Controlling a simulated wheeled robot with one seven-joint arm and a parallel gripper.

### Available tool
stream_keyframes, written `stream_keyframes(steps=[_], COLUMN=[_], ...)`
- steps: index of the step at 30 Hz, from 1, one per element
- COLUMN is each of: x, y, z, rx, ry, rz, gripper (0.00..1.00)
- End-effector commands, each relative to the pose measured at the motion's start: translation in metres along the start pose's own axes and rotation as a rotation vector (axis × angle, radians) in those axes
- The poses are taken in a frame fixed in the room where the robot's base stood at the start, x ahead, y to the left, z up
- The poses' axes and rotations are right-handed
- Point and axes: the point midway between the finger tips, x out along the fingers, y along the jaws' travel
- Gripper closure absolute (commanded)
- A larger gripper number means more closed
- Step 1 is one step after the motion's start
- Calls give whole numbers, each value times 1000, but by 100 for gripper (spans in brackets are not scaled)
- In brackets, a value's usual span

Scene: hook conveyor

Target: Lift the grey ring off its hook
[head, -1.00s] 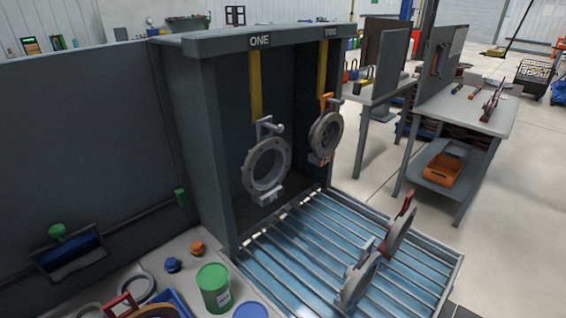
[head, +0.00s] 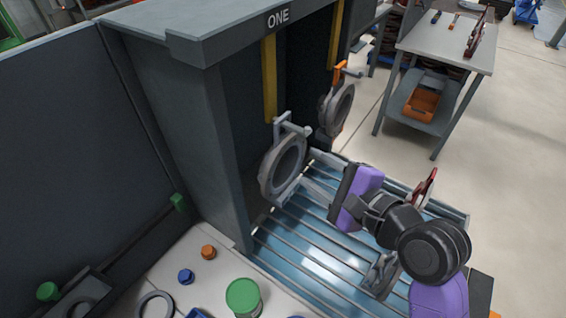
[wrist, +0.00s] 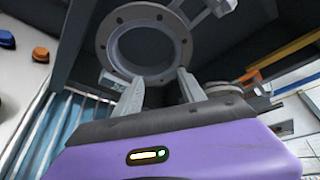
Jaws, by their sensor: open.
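The grey ring (head: 267,172) hangs upright by a grey bracket on the yellow strip under the sign ONE. In the wrist view, the ring (wrist: 108,45) faces me with bolt holes around its rim. My gripper (head: 304,180), with a purple body, reaches in from the right at the ring's lower right side. In the wrist view, my gripper (wrist: 160,78) has its two fingers apart, pointing at the ring's lower rim. Nothing is seen held. I cannot tell whether the fingertips touch the rim.
A second ring with an orange bracket (head: 338,108) hangs to the right. A slatted blue bed (head: 300,245) lies below, with a red part (head: 426,187) and a grey part (head: 383,276) standing on it. The cabinet's side wall (head: 205,150) stands left of the ring.

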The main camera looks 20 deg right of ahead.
Motion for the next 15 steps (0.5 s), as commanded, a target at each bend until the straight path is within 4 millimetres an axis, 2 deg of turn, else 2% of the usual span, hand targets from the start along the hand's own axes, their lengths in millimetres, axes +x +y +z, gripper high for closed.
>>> stream_keyframes(steps=[1,6,10,15], x=[3,7,12,30], y=[-17,-37,-41,-40], z=[8,19,22,24], rx=[46,148,174,175], ry=[-18,-48,-55,-57], rz=[2,27,35,38], gripper=[52,52,52,52])
